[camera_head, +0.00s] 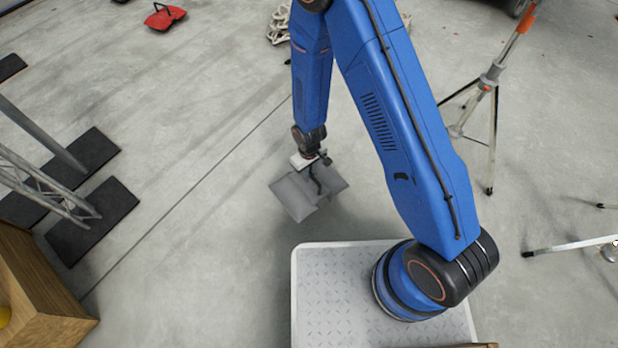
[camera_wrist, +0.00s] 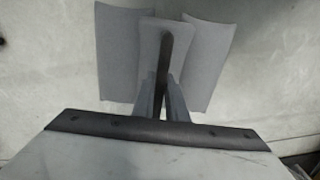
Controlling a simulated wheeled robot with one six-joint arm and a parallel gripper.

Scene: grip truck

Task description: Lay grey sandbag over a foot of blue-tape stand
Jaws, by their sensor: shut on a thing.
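The grey sandbag (camera_head: 294,198) has two flat lobes and a dark strap handle. It is in front of my base in the head view, with bare floor under it. My gripper (camera_head: 316,165) is at its top, shut on the strap. In the wrist view, the sandbag (camera_wrist: 209,60) spreads on both sides of the fingers (camera_wrist: 162,98), with the strap between them. I cannot tell how high the bag is above the floor. No blue tape shows. A stand leg (camera_head: 565,247) enters at the right edge; its upper part is out of view.
A tripod stand (camera_head: 492,80) with an orange-red section is at the upper right. Dark base plates (camera_head: 95,222) carry a truss at the left, near a wooden box (camera_head: 40,300). A red bag (camera_head: 165,17) lies at the upper left. Floor around the sandbag is clear.

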